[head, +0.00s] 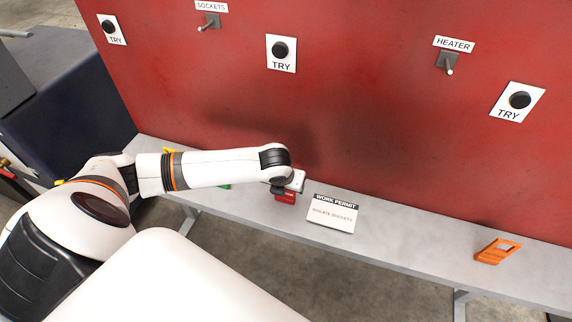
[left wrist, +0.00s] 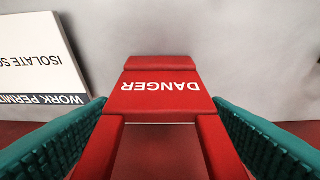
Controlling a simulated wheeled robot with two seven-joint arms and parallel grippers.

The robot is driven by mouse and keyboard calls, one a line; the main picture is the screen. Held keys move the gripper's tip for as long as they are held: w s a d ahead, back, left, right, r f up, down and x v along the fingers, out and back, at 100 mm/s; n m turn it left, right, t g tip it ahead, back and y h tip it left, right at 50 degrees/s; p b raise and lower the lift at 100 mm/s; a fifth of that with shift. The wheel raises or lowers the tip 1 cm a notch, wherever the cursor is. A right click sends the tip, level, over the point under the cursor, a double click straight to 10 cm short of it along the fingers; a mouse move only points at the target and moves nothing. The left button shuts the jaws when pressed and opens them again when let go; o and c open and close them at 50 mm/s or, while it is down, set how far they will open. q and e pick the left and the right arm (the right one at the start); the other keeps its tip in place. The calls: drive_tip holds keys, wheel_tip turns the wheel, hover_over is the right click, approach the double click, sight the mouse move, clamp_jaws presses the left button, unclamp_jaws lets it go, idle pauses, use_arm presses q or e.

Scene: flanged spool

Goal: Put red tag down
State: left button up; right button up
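The red tag (left wrist: 160,95), marked DANGER, sits between the teal fingers of my left gripper (left wrist: 160,120) in the left wrist view. The fingers meet its two sides. In the head view the red tag (head: 286,197) shows just under my left gripper (head: 284,188), over the grey shelf (head: 400,232); most of it is hidden by the gripper. It is close to the shelf, but I cannot tell whether it touches. My right gripper is out of view.
A white work permit card (head: 332,213) reading ISOLATE SOCKETS lies right of the tag. An orange tag (head: 497,251) lies further right. A green piece (head: 225,186) is partly hidden behind my arm. The red panel (head: 370,130) rises behind. The shelf between card and orange tag is clear.

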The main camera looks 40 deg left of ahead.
use_arm(q)
drive_tip(key=shift+o, duration=0.3)
drive_tip(key=shift+r, duration=0.1)
drive_tip(key=p+v, duration=0.2)
drive_tip(key=v, duration=1)
